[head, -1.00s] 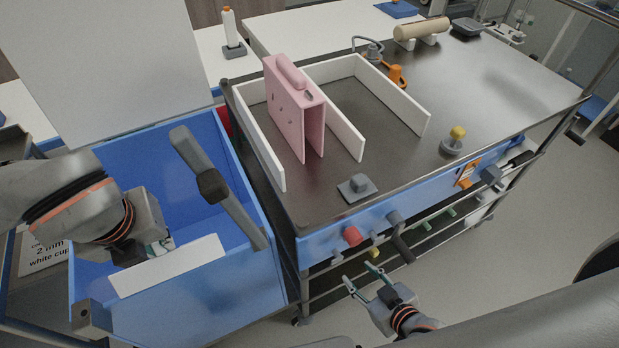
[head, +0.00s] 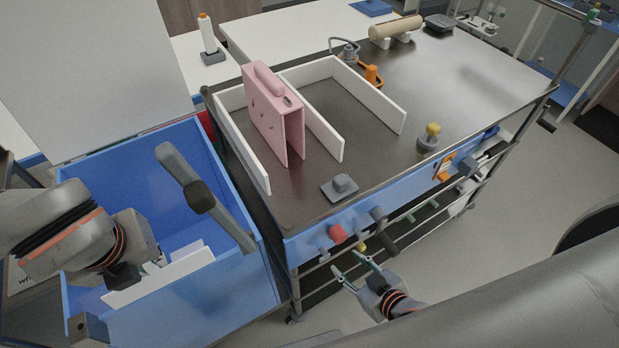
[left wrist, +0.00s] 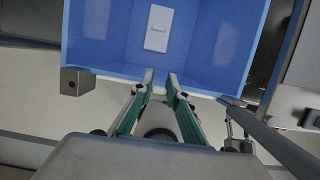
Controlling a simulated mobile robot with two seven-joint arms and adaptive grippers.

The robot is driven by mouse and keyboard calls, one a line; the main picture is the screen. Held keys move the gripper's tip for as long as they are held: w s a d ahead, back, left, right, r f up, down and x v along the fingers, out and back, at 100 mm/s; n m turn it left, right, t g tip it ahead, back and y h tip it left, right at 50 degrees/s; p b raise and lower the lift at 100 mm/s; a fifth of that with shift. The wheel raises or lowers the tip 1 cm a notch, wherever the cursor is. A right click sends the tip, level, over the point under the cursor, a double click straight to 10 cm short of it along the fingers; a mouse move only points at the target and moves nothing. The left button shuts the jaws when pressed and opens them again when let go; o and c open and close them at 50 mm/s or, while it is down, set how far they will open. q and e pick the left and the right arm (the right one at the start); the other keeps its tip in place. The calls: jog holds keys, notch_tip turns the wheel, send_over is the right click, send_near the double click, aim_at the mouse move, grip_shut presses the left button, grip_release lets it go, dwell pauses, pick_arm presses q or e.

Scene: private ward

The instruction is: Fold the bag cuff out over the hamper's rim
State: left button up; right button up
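The hamper is an open blue bin (head: 232,285) at the left of the head view; its interior also fills the top of the left wrist view (left wrist: 105,45). My left gripper (head: 158,259) is just behind the strip. In the left wrist view its fingertips (left wrist: 161,76) are apart at the near rim, with nothing clearly between them. My right gripper (head: 355,271) is open and empty beside the cart.
A grey bar (head: 222,215) crosses the hamper's right side. The dark-topped cart (head: 385,155) stands close at right, carrying a pink case (head: 265,115) between white dividers. Floor is clear farther right.

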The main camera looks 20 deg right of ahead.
pick_arm(q)
jog(key=shift+s+d+r+p, duration=0.1)
jog(key=shift+s+d+p, duration=0.1)
jog(key=shift+s+p, duration=1.05)
jog(key=shift+w+p, duration=0.3)
jog(key=shift+p, duration=0.05)
